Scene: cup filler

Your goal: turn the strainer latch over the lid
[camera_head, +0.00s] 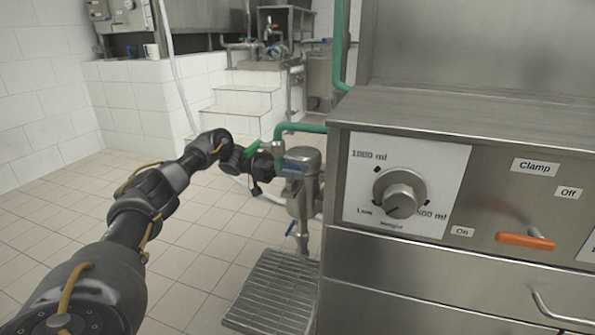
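A metal cylindrical fitting (302,160), which looks like the strainer housing, stands upright at the left side of the steel machine. Its rounded top, seemingly the lid, is joined to a green pipe (303,128). My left gripper (268,163) is at the left side of this fitting, close to it or touching it. The fingers are dark and small, so I cannot tell whether they are shut on anything. A green piece (252,148) shows beside the gripper. The latch cannot be made out clearly. My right gripper is not in view.
The steel machine (430,270) fills the right side, with a volume dial (399,193) and an orange clamp lever (525,241). A slatted drip tray (270,290) lies below the fitting. Tiled floor is clear at left.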

